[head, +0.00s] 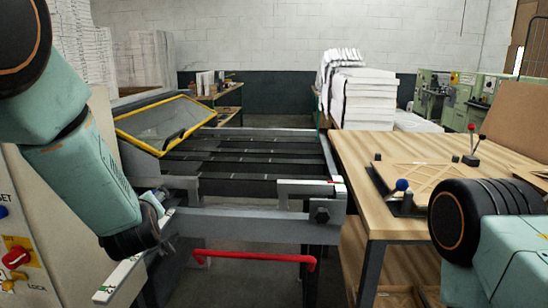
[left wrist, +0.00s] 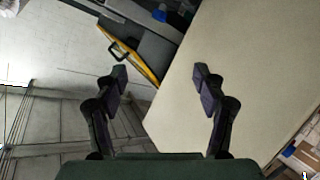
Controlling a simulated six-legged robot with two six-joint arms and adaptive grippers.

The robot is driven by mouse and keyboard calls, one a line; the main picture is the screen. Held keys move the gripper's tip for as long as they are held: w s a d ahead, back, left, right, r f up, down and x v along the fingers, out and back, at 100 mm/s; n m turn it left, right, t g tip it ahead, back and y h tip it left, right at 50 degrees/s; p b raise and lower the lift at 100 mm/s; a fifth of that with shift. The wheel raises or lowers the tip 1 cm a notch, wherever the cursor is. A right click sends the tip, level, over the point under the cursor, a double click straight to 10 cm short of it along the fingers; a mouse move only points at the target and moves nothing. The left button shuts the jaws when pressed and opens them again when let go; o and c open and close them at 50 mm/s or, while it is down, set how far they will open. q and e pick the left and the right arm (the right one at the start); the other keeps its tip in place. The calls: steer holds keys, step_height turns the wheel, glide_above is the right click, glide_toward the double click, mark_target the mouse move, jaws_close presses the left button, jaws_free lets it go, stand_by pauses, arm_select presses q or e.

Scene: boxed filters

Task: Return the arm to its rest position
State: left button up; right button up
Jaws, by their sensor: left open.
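My left arm (head: 85,165) hangs down at the left side of the head view, in front of a beige control panel. My left gripper (head: 167,243) is at its lower end, small and partly hidden by the wrist, near the left front corner of the machine. In the left wrist view my left gripper (left wrist: 160,74) has its two dark fingers wide apart, with nothing between them. A broad pale surface lies beyond the right finger. Part of my right arm (head: 490,230) shows at the lower right of the head view; its gripper is out of view.
A machine with a dark slatted bed (head: 250,160) and a yellow-framed guard (head: 165,122) stands ahead. A red bar (head: 255,257) runs low across its front. A wooden table (head: 375,150) is at right. White stacks (head: 365,100) stand behind. The control panel (head: 40,240) is close to my left arm.

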arm_select(q)
steer(key=s+d+f+m+g+h+b, duration=0.1)
steer(key=s+d+f+m+g+h, duration=0.2)
steer(key=s+f, duration=0.7)
steer(key=s+d+f+m+g+h+b, duration=0.1)
steer(key=s+f+m+g, duration=0.4)
steer(key=f, duration=0.8)
steer(key=s+f+g+b, duration=0.1)
steer(key=s+f, duration=0.4)
steer(key=s, duration=0.5)
steer(key=s+d+f+m+g+h+b, duration=0.1)
steer(key=s+f+g, duration=0.1)
steer(key=s+f, duration=0.4)
steer(key=s+d+f+g+b, duration=0.1)
steer(key=s+f, duration=0.4)
steer(key=s, duration=0.9)
steer(key=shift+f+m+g, duration=0.2)
steer(key=shift+m+g, duration=0.1)
steer(key=shift+g, duration=0.4)
